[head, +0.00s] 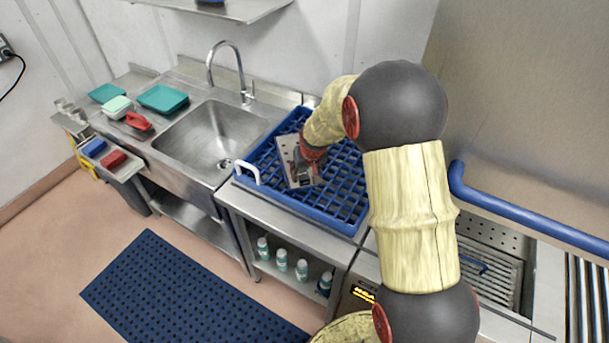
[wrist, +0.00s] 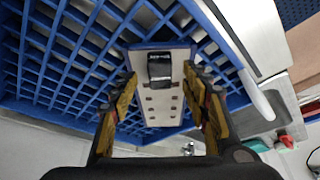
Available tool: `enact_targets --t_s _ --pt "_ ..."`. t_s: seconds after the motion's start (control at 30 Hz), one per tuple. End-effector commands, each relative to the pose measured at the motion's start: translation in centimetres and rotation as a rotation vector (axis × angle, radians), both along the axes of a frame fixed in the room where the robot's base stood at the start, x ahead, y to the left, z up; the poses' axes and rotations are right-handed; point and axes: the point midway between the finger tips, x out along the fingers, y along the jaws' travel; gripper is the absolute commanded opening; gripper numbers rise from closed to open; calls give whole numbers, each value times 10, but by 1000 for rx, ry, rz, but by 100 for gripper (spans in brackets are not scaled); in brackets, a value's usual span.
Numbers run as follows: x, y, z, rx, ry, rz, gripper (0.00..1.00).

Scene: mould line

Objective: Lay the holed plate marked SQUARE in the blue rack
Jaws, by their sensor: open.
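A pale grey plate (head: 285,150) with rows of small holes lies on the blue rack (head: 345,213), tilted across its grid near the left end. In the wrist view the plate (wrist: 162,105) shows a dark block or label at one end; no marking can be read. My gripper (head: 302,171) is over the plate. In the wrist view my gripper (wrist: 160,80) is open, with one finger on each side of the plate and gaps between. The wrist view also shows the blue rack (wrist: 50,60). Whether the plate sits fully down in the grid is unclear.
A steel sink (head: 212,135) with a tap is left of the rack. Teal trays (head: 163,98) and a red-handled item (head: 138,121) lie beside it. White bottles (head: 281,259) stand on the shelf below.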

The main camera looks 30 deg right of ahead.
Motion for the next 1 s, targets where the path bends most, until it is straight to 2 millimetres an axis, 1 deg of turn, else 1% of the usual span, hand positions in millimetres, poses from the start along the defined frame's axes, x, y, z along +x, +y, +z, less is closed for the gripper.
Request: enact_targets --t_s 0.03,0.2,0.33,0.57,0.67,0.77,0.8,0.87,0.9,0.97,1.0 --pt "-4 1 13 -1 -3 0 46" --pt "-17 3 45 -1 -3 0 46" --pt "-24 5 62 0 -2 0 46" --pt "-33 9 81 -1 -2 3 46" --pt "-44 19 102 -2 -12 15 46" --pt "-67 37 137 -4 -25 37 46" --pt "-79 45 152 -5 -31 47 46" --pt "-101 58 173 -6 -39 64 46" --pt "-115 66 186 -6 -44 74 46" --pt "-139 78 203 -6 -50 89 46" --pt "-155 85 213 -7 -55 99 46"
